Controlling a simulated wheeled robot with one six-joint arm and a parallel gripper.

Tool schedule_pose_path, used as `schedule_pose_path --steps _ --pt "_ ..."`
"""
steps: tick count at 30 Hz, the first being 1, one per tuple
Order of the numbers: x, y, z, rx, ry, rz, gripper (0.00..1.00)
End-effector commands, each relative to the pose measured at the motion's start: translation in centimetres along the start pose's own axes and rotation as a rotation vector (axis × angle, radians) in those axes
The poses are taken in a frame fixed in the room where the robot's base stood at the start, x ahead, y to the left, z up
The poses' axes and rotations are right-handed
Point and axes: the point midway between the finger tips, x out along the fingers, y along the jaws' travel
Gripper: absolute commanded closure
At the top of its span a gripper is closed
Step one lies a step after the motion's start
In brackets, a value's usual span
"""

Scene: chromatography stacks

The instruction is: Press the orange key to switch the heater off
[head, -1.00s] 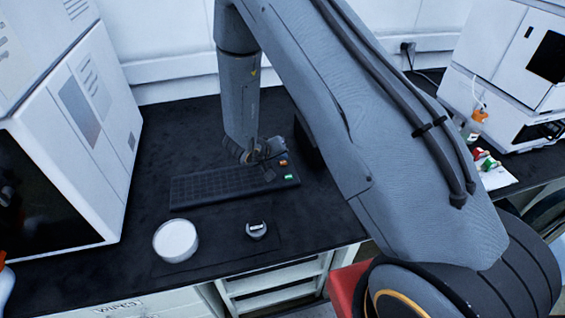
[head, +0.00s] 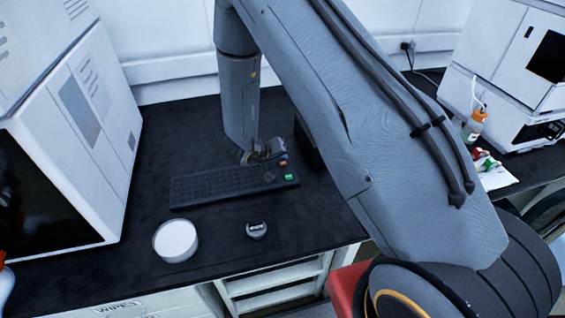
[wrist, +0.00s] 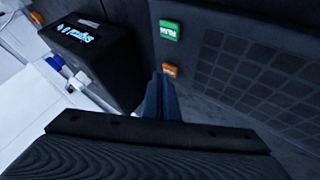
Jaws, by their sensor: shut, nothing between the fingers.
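A black keypad panel (head: 225,187) lies on the dark bench, with a grid of dark keys. At its right end are an orange key (head: 283,163) and a green key (head: 289,177). My gripper (head: 275,165) hangs over that right end, close to the orange key. In the wrist view my shut, empty fingers (wrist: 162,82) point at the panel. Their tips are just beside the orange key (wrist: 170,70), which is partly covered by them. The green key (wrist: 169,30) is clear above. I cannot tell whether the tips touch the orange key.
A black box with a lit display (wrist: 92,58) stands close to my fingers. A round white-topped container (head: 175,240) and a small grey round object (head: 257,230) sit in front of the panel. White instruments flank the bench left (head: 75,120) and right (head: 500,60).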

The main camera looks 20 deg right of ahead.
Motion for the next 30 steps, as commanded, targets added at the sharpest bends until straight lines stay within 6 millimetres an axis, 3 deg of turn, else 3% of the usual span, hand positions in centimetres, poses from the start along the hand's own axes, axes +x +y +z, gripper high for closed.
schedule_pose_path --steps 30 --pt "-0.29 0.22 -0.17 0.001 0.0 0.0 1.0"
